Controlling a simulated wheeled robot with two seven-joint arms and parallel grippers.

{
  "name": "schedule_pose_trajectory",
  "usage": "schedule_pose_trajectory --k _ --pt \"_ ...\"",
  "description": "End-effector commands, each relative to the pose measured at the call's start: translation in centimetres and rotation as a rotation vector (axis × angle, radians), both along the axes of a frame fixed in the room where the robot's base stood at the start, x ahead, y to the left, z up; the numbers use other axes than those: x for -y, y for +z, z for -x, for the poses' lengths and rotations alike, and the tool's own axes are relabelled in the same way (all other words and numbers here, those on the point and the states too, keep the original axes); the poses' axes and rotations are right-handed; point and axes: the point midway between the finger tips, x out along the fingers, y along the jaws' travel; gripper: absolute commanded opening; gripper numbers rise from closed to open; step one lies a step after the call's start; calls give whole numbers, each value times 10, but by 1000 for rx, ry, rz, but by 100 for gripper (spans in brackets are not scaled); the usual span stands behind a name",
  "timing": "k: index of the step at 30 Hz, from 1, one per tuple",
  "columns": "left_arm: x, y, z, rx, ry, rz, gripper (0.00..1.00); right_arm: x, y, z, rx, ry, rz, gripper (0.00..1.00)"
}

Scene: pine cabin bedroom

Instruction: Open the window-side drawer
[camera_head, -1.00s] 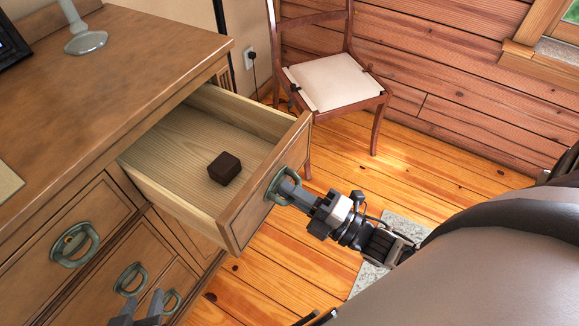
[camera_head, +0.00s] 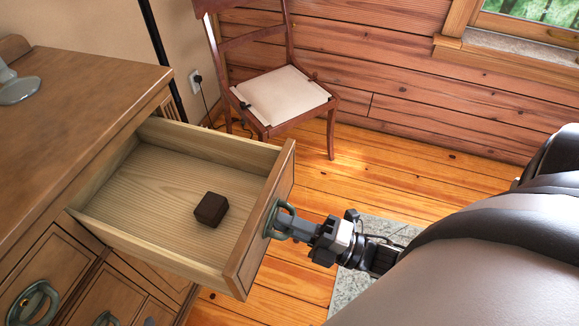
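The window-side drawer (camera_head: 262,222) of the wooden dresser (camera_head: 85,110) is pulled well out, on the side toward the window (camera_head: 530,20). A small dark brown box (camera_head: 211,209) lies on its pale wooden floor. My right gripper (camera_head: 290,224) is at the ring-shaped green-grey handle (camera_head: 276,219) on the drawer front, with its fingers closed around the handle. The handle partly hides the fingertips. My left gripper is not clearly in view.
A wooden chair (camera_head: 285,95) with a cream seat stands behind the drawer by the plank wall. A lamp base (camera_head: 18,90) stands on the dresser top. Other drawer handles (camera_head: 34,302) show at lower left. A grey rug (camera_head: 350,285) lies on the floor below my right arm.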

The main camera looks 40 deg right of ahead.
Motion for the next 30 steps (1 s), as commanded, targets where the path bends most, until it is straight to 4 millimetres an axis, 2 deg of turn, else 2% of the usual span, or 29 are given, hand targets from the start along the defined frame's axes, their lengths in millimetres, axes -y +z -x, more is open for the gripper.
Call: schedule_pose_trajectory --k 15,19,23,30 --pt "0 0 0 1 0 0 36 0 0 0 0 -1 0 30" --pt "0 -1 -1 1 0 0 36 5 -3 7 -2 -2 0 30" --pt "0 -4 -1 2 1 5 36 18 -8 24 -6 -2 2 30" --pt "1 -7 -3 11 2 17 36 52 -21 70 -7 -2 2 30"
